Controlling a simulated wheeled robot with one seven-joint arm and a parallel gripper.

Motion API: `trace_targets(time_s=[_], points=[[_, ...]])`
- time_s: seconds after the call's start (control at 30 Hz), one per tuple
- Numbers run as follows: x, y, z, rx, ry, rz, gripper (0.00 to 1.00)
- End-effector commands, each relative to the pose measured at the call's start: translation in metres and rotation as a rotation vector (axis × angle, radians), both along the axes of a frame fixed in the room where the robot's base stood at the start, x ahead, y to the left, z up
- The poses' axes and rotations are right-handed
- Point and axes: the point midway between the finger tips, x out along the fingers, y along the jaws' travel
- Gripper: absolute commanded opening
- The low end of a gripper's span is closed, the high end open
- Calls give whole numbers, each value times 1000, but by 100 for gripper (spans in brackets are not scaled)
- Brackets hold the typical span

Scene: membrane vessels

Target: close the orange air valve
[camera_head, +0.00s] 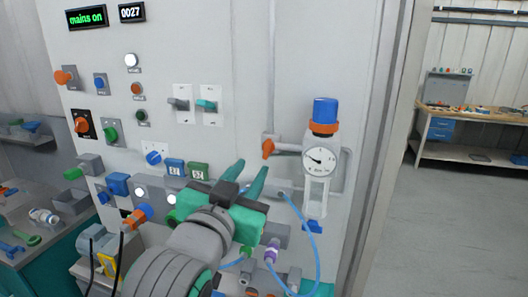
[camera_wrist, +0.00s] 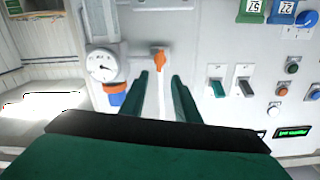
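The orange air valve (camera_head: 268,148) is a small orange handle on the pale pipe left of the pressure gauge. In the wrist view its orange handle (camera_wrist: 157,60) shows just beyond the gap between my fingertips, and appears apart from them. My gripper (camera_head: 252,166) has two teal fingers, spread open and empty, below and left of the valve in the head view. In the wrist view my gripper (camera_wrist: 160,76) also shows its fingers apart, with the pale pipe visible between them. The exact depth between fingertips and handle is hard to tell.
A pressure gauge (camera_head: 319,160) under a blue-capped regulator (camera_head: 325,111) with an orange collar stands right of the valve. Two lever switches (camera_head: 207,105) sit to the upper left. A blue hose (camera_head: 311,255) loops below. Open floor (camera_head: 440,220) lies beyond the panel's right edge.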

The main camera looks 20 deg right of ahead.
Motion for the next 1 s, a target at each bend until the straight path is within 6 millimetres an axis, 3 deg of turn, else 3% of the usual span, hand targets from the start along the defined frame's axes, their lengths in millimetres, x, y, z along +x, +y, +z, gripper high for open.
trace_targets(time_s=[0.17,0.6,1.0], points=[[13,-10,1,2,2,-3,29],[73,-51,1,2,1,-4,29],[88,-63,1,1,-1,-4,29]])
